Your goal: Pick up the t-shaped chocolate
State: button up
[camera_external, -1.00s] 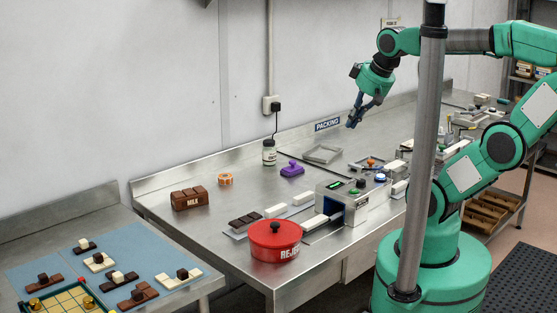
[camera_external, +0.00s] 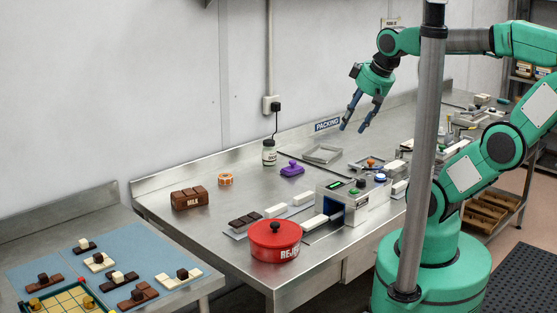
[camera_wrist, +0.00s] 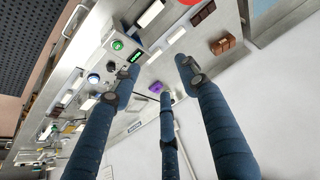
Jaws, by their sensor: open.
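My gripper (camera_external: 353,127) is open and empty, held in the air above the packing bench. Its blue fingers are spread in the wrist view (camera_wrist: 160,77). On the blue mat (camera_external: 140,243) at the lower left lie several small brown and white chocolate pieces with raised blocks on top. One is a brown piece (camera_external: 138,298) at the mat's front, and a long white piece (camera_external: 170,284) lies to its right. I cannot tell for sure which one is t-shaped. My gripper is far to the right of them.
A board with gold pieces (camera_external: 60,302) is at the lower left.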

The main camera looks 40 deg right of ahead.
jog(key=shift+r, duration=0.1)
jog(key=w+a+r+g+y+p, duration=0.1)
jog(key=w+a+r+p, duration=0.15)
jog(key=w+a, duration=0.4)
jog(key=w+a+r+g+p, duration=0.1)
jog(key=w+a+r, duration=0.25)
jog(key=w, duration=0.55)
jog(key=w+a+f+g+p, duration=0.1)
jog(key=w+a, duration=0.5)
jog(key=a, duration=0.3)
jog(key=w+a+f+p, duration=0.1)
jog(key=w+a+p, duration=0.1)
jog(key=w+a, duration=0.55)
jog(key=w+a+f+p, duration=0.1)
jog(key=w+a+f, duration=0.15)
jog(key=a, duration=0.45)
jog(key=w+a+f+g+p, duration=0.1)
jog(key=a+f, duration=0.3)
jog(key=a, duration=0.2)
jog(key=w+a+f, duration=0.1)
jog(key=a+f, duration=0.2)
jog(key=a, duration=0.4)
jog(key=s+a+f+g+h+p, duration=0.1)
jog(key=s+a+f+p, duration=0.2)
jog(key=a+f, duration=1.4)
jog(key=s+a, duration=0.1)
jog(key=a, duration=0.2)
jog(key=shift+g, duration=0.3)
